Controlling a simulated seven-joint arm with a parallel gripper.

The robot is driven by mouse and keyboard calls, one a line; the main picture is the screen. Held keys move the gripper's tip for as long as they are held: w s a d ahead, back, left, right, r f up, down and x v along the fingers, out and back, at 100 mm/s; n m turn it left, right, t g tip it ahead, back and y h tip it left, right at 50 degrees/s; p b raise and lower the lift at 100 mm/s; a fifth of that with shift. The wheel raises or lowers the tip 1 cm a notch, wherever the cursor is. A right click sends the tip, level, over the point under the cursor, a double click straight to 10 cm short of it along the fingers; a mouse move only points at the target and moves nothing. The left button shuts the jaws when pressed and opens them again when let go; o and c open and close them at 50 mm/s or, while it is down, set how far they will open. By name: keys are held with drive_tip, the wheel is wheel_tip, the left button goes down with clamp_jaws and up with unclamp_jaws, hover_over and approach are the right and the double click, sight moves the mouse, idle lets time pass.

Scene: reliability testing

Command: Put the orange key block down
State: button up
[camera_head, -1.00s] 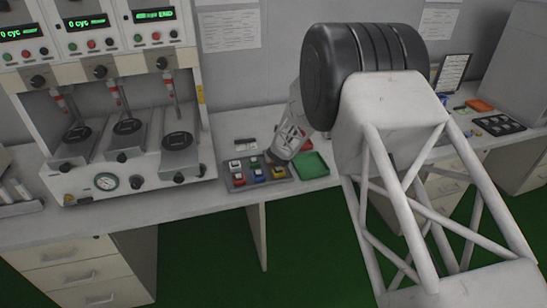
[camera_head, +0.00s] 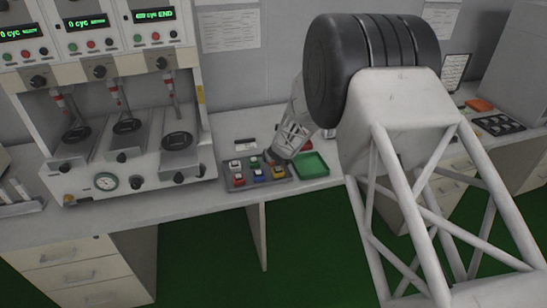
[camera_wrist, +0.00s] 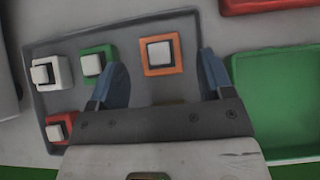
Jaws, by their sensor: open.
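The orange key block (camera_wrist: 161,55), an orange square frame with a pale key cap, sits in the grey tray (camera_wrist: 215,27) near its right end in the wrist view. My gripper (camera_wrist: 163,72) is open, with one blue-grey fingertip to each side of the block and a gap on both sides. In the head view my gripper (camera_head: 272,155) is over the tray's back right corner (camera_head: 289,178) and hides the orange block.
White (camera_wrist: 46,73), green (camera_wrist: 98,63) and red (camera_wrist: 60,128) key blocks share the tray. Blue (camera_head: 258,174) and yellow (camera_head: 278,172) ones stand in its front row. A green tray (camera_head: 313,167) lies close on the right. A tester machine (camera_head: 120,185) stands to the left.

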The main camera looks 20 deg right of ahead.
drive_tip(key=v, duration=1)
drive_tip(key=shift+s, duration=0.15)
drive_tip(key=shift+r, duration=0.1)
drive_tip(key=s+r+m+g+h, duration=0.2)
drive_tip(key=s+r+m+h, duration=0.1)
drive_tip(key=s+r+m, duration=1.5)
drive_tip(key=s+a+r+m+g+y, duration=0.1)
drive_tip(key=s+a+r+m, duration=0.1)
drive_tip(key=s+m, duration=0.4)
drive_tip(key=s+a+r+m+g+y, duration=0.1)
drive_tip(key=s+m, duration=0.5)
drive_tip(key=s, duration=0.6)
drive_tip(key=s+a+r+m+g+y, duration=0.1)
drive_tip(key=s+a+r+m, duration=0.3)
drive_tip(key=s, duration=0.6)
drive_tip(key=shift+a+r+m+g, duration=0.3)
drive_tip(key=shift+a+m+g, duration=0.35)
drive_tip(key=shift+m, duration=0.45)
